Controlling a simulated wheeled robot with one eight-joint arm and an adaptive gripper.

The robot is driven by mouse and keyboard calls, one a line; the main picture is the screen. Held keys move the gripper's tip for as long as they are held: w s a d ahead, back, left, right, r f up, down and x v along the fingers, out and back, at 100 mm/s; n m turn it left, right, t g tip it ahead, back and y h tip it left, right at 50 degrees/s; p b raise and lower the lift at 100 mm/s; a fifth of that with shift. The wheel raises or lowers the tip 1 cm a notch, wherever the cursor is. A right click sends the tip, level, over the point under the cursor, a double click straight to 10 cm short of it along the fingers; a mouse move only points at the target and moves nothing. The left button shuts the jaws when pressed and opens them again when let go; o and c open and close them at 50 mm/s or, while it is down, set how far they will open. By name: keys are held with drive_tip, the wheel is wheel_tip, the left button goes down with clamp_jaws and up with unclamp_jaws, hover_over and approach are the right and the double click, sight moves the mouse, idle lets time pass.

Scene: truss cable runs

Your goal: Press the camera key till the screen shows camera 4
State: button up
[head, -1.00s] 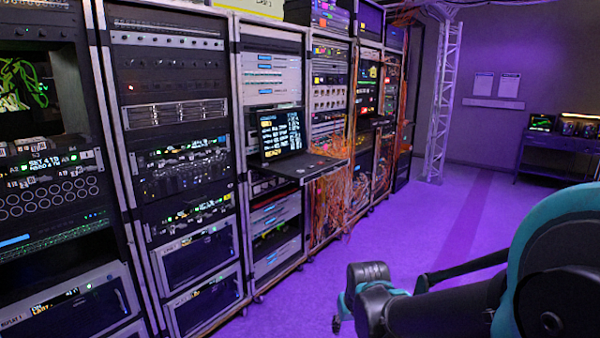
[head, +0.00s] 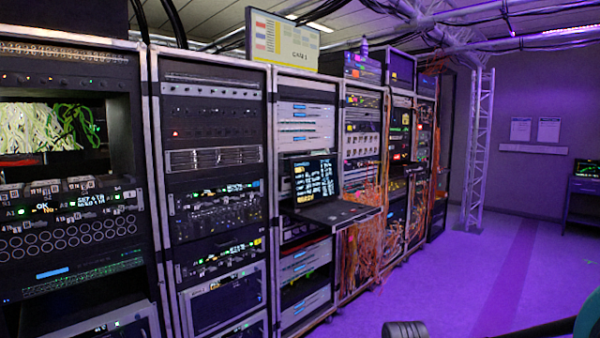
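A screen (head: 48,130) set in the leftmost rack shows a picture of pale and green cable-like strands. No camera number can be read on it. Below it is a panel (head: 70,205) with small lit readouts, labels such as A1 and A2, and rows of round dark buttons. I cannot tell which one is the camera key. My gripper is not in view; only dark and teal parts of my arm show at the bottom right edge, well apart from the racks.
A fold-out laptop console (head: 313,180) sticks out from the middle rack on a shelf (head: 345,212). Orange cables (head: 360,245) hang beside it. A sign (head: 285,40) stands on top of the racks. A truss column (head: 478,150) stands at the back. The purple floor (head: 480,270) is clear on the right.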

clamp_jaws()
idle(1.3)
